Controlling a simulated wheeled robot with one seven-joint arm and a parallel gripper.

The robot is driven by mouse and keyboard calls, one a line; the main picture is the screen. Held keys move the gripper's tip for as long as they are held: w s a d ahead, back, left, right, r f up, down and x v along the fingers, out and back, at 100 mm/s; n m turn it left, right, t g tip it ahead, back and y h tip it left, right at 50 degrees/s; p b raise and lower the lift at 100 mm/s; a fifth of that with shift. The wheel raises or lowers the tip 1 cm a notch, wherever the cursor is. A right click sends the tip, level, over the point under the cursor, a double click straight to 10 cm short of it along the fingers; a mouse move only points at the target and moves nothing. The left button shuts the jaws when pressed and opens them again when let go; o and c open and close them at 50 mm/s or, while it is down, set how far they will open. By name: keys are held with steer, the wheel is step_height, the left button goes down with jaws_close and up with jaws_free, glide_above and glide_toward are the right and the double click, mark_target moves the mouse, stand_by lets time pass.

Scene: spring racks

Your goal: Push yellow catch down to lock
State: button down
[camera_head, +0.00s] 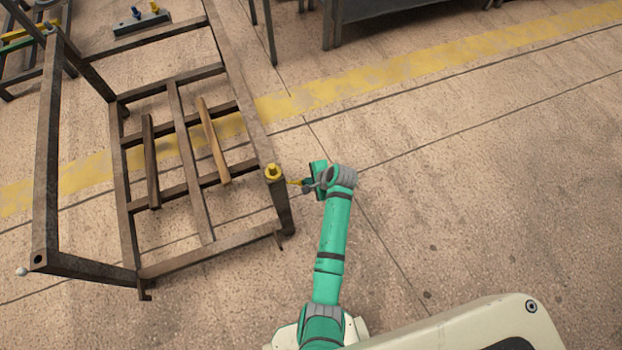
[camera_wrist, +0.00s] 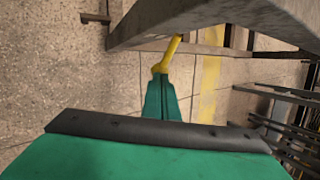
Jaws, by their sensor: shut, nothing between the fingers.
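The yellow catch (camera_wrist: 170,52) shows in the wrist view as a short yellow lever beside the rack's brown metal post. In the head view the yellow catch (camera_head: 273,171) appears at the top of the rack's near right corner post (camera_head: 281,205). My gripper (camera_wrist: 160,78) is shut, with its green tip at the lower end of the yellow lever in the wrist view. I cannot tell whether they touch. In the head view my gripper (camera_head: 305,186) points left, close to the right side of the post; its fingertips are small there.
The brown metal rack (camera_head: 175,265) stands on the left, with tall posts and crossbars. Dark furniture (camera_head: 380,8) stands at the top. The floor right of my arm is clear.

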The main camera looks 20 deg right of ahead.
steer(key=d+v, duration=0.1)
steer(key=v, duration=1.3)
steer(key=shift+f, duration=0.2)
steer(key=shift+w+d, duration=0.15)
steer(key=s+a+f+n+t+h, duration=0.2)
steer(key=s+a+n, duration=0.25)
steer(key=s, duration=0.25)
steer(key=s+a+f+n+t+h, duration=0.2)
steer(key=s+a+f+n, duration=0.1)
steer(key=s+a, duration=0.4)
steer(key=s+a+r+n+t, duration=0.3)
steer(key=s+r+n, duration=0.2)
steer(key=r, duration=0.5)
steer(key=s+a+r+n+t, duration=0.2)
steer(key=s+r+n, duration=0.3)
steer(key=s+r, duration=0.5)
steer(key=shift+s+a+r+t+y, duration=0.2)
steer(key=shift+a+r+t+y, duration=0.15)
steer(key=shift+r+t, duration=0.25)
steer(key=shift+r, duration=0.1)
